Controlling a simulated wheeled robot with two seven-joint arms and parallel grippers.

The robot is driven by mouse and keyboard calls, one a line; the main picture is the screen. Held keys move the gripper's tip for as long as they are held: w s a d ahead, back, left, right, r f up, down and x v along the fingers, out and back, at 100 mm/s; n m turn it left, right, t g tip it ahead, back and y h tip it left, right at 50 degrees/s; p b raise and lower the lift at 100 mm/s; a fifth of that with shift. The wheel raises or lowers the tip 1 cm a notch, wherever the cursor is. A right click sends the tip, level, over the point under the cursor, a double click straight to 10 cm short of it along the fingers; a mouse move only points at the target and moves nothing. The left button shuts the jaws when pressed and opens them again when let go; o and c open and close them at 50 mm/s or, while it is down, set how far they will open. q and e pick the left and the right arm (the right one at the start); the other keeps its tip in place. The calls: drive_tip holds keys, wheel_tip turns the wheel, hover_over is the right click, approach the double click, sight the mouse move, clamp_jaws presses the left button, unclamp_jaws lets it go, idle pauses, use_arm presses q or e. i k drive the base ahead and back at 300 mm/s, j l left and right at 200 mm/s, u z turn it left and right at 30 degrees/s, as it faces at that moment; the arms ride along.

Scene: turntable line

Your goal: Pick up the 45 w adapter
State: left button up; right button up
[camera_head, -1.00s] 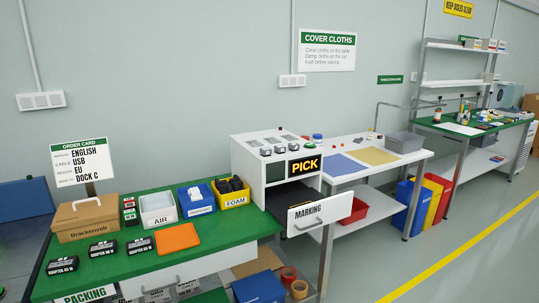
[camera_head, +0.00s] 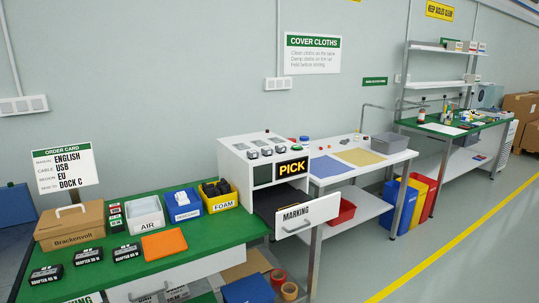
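Three small black adapters lie in a row on the green packing bench (camera_head: 190,268): a left one (camera_head: 46,274), a middle one (camera_head: 88,256) and a right one (camera_head: 127,252). Each has a white label on its front edge. The wattage figures are too small and blurred to read with certainty, so I cannot tell which is the 45 w adapter. All three lie apart from one another, with nothing on top of them. Neither of my grippers is in view.
Behind the adapters stand a brown Brackenvolt box (camera_head: 70,224), an AIR bin (camera_head: 144,214), a blue bin (camera_head: 183,205) and a yellow FOAM bin (camera_head: 221,197). An orange pad (camera_head: 164,244) lies right of them. A MARKING drawer (camera_head: 307,214) stands open beyond the bench's right end.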

sight(47, 275)
drive_tip(key=u, duration=1.5)
drive_tip(key=i+j+z, duration=0.45)
drive_tip(key=i+j, duration=0.3)
